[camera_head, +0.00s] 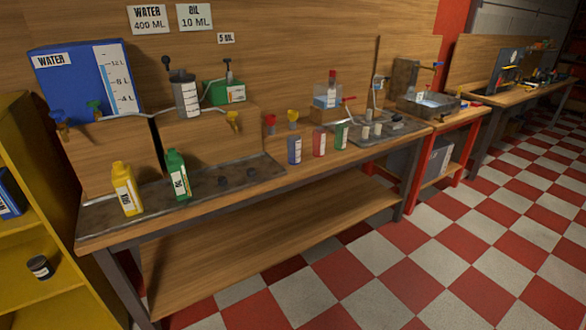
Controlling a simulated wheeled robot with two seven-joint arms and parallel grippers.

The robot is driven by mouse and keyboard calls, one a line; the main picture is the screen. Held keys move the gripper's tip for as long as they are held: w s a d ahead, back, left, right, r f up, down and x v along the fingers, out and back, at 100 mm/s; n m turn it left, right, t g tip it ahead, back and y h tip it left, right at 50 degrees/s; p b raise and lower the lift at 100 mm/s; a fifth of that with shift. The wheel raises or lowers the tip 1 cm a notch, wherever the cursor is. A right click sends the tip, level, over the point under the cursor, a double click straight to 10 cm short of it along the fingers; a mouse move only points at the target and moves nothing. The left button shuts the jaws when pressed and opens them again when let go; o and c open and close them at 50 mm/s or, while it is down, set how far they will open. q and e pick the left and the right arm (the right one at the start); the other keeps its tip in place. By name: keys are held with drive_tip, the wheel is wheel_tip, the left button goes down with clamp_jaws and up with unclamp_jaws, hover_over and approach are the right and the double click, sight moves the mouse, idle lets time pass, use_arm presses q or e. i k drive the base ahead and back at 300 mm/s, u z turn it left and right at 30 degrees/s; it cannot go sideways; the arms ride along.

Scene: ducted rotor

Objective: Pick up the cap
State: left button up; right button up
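Two small dark round pieces, one at left (222,182) and one at right (252,171), lie on the metal tray (100,217) on the workbench. They may be caps or recesses; they are too small to tell. A yellow bottle (127,190) and a green bottle (178,175) stand upright on the tray to their left, each with a top of its own colour. A dark round jar-like thing (40,267) sits on the yellow shelf at the far left. Neither of my grippers is in view.
A blue water tank (75,80) and a grey measuring jug (185,95) stand on wooden blocks at the back. Blue, red and green containers (294,150) stand right of the tray. A red-framed sink bench (440,105) is farther right. The checkered floor in front is clear.

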sight(222, 181)
drive_tip(key=z, duration=0.65)
drive_tip(key=i, duration=0.8)
drive_tip(key=z, duration=0.4)
drive_tip(key=i, duration=0.95)
drive_tip(key=u, duration=0.55)
drive_tip(key=i, duration=0.75)
drive_tip(key=u, duration=0.7)
